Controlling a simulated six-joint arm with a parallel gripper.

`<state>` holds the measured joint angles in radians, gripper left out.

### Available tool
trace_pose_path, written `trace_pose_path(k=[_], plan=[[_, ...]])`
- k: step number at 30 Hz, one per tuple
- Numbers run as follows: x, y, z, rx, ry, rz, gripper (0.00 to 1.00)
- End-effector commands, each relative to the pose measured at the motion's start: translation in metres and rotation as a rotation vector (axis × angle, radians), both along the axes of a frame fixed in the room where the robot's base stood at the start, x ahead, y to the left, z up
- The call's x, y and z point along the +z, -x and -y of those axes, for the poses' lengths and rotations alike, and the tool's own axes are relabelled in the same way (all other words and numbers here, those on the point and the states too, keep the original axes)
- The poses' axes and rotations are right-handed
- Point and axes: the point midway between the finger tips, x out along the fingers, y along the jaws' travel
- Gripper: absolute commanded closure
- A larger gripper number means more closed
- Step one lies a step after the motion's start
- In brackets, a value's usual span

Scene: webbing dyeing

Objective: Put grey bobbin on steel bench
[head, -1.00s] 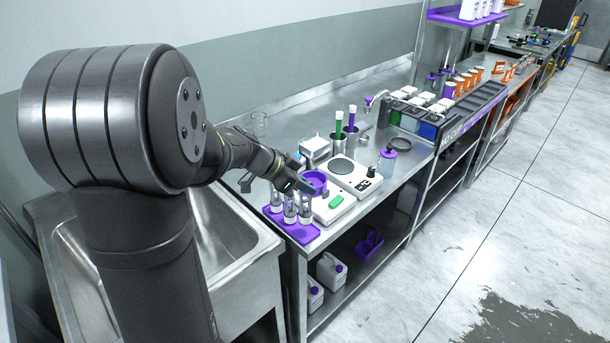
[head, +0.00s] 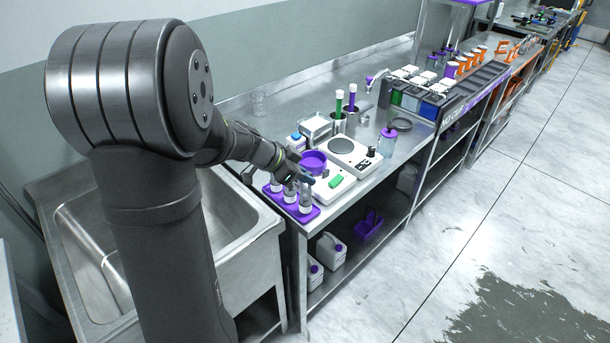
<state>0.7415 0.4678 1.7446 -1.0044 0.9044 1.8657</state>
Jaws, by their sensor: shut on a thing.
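The steel bench (head: 289,112) runs along the wall beside the sink. A purple tray (head: 312,217) at its near end holds a few small upright grey and white pieces, which look like bobbins. My gripper (head: 306,179) is low over the tray's right side. It is shut on what looks like the grey bobbin (head: 305,198), at the tray's right. The fingers and wrist partly hide the hold, and I cannot tell whether the bobbin still touches the tray.
Close behind the gripper are a purple bowl (head: 313,161), a white scale with a green block (head: 336,182) and a hotplate (head: 356,156). A rack with purple and green tubes (head: 352,98) and a jar (head: 388,142) stand farther right. The bench's back left is mostly clear.

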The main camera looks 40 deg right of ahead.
Motion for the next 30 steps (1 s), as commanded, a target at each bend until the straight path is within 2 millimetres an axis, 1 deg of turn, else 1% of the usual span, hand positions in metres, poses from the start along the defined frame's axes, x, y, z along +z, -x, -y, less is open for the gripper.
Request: trace_pose_path(k=[10,11,12,14,24,27,30], plan=[[-0.007,0.000,0.000,-0.001,0.000,-0.001,1.00],[-0.006,0.000,0.000,-0.001,0.000,-0.001,0.84],[-0.006,0.000,0.000,0.000,0.000,0.000,0.76],[-0.006,0.000,0.000,0.000,0.000,0.000,0.64],[-0.004,-0.001,-0.002,0.001,0.000,0.001,0.64],[0.003,-0.004,-0.007,0.001,0.001,0.001,0.64],[0.016,-0.009,-0.020,0.003,0.003,0.004,0.64]])
